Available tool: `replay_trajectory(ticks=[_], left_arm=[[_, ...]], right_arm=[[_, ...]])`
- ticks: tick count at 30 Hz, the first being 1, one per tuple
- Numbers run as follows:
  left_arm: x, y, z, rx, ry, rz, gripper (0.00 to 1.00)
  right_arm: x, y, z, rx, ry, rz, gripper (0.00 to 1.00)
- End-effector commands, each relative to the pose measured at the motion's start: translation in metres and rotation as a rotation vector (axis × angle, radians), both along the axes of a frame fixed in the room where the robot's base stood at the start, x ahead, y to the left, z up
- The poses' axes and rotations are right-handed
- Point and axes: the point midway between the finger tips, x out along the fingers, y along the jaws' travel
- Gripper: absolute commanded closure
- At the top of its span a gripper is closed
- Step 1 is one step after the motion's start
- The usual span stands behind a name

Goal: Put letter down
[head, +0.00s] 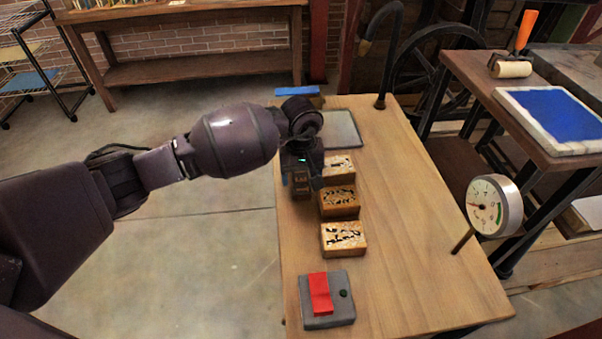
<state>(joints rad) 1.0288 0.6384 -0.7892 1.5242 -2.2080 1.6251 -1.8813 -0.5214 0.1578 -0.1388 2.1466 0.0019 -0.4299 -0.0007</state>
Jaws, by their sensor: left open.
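Several wooden letter blocks with black marks stand in a row on the wooden table: a near block (343,239), a middle block (339,202) and a far block (339,166) partly covered by my gripper. My left gripper (301,188) points down at the table's left edge, just left of the middle and far blocks. Its fingers are small and dark here. A brownish patch shows at the fingers, and I cannot tell whether it is another block. My right gripper is out of view.
A grey box with a red switch (320,293) sits at the table's near end. A grey plate (342,128) lies behind the blocks. A round gauge (494,206) stands at the right edge. The table's right half (420,240) is clear.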

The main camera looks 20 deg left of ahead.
Motion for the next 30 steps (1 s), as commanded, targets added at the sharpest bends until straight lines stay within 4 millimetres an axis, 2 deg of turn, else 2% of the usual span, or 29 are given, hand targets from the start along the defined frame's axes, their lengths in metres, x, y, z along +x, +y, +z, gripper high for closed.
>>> replay_trajectory(ticks=[5,15,21,30], left_arm=[[0.001,0.0,0.012,0.0,-0.004,0.0,0.33],[0.001,0.001,0.075,0.001,-0.008,-0.001,0.33],[0.001,0.0,0.107,0.001,-0.005,-0.001,0.33],[0.0,0.0,0.123,0.0,0.0,0.0,0.33]], right_arm=[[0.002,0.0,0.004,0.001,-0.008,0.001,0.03],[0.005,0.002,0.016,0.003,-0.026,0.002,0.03],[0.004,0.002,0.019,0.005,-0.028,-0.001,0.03],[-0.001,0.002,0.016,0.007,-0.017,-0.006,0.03]])
